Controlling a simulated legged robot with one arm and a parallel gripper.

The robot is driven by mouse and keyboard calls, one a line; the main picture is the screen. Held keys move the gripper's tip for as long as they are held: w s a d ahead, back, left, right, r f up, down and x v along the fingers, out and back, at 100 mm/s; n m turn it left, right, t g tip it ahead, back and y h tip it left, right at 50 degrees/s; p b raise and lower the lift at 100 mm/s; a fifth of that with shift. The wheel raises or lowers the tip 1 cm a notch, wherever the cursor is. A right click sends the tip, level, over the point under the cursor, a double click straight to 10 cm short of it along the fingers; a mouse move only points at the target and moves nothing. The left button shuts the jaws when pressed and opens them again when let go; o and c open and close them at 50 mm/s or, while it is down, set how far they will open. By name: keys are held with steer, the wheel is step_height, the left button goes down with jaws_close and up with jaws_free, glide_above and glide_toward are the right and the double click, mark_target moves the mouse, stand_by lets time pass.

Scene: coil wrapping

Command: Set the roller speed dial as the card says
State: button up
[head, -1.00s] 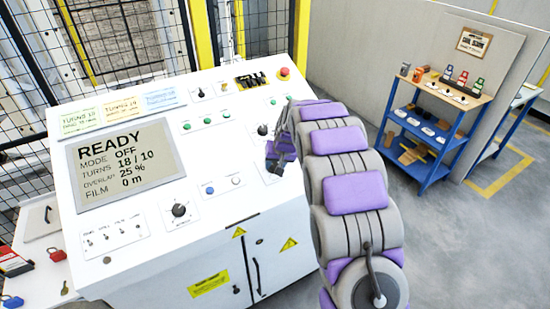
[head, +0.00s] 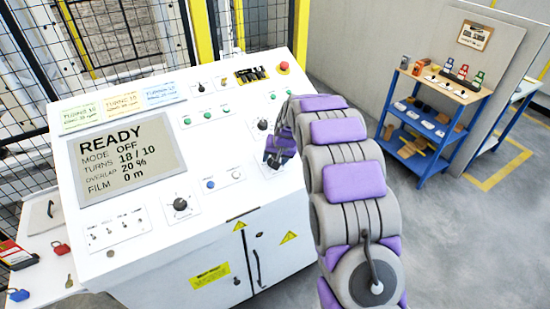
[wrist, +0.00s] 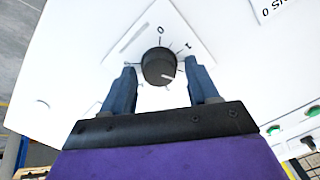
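In the wrist view a round black dial (wrist: 160,66) sits on a white plate with small marks, among them 0 and 1. Its pale pointer line points to the lower right. My gripper (wrist: 161,86) is open, its two blue fingers on either side of the dial's near edge with gaps visible. I cannot tell which dial is roller speed.
The screen (head: 128,157) reads READY, mode OFF, turns 18 / 10, overlap 20 %, film 0 m. Another black dial (head: 180,204) is at the console's lower middle, and one (head: 263,124) above my gripper. A red button (head: 283,66) is at the top right. A blue shelf (head: 425,130) stands right.

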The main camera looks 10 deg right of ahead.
steer(key=shift+o, duration=0.3)
steer(key=p+v, duration=0.1)
steer(key=v, duration=1.6)
steer(key=shift+s+r, duration=0.1)
steer(key=s+a+f+n+g+h+b, duration=0.1)
steer(key=s+f+g, duration=0.1)
steer(key=s, duration=2.1)
steer(key=s+a+f+n+g+b, duration=0.1)
steer(key=s+f+g+b, duration=0.1)
steer(key=s, duration=2.1)
steer(key=shift+a+f+n+g+h, duration=0.4)
steer(key=shift+f+g, duration=0.1)
steer(key=shift+g, duration=0.6)
steer(key=shift+s, duration=0.1)
steer(key=shift+c, duration=0.4)
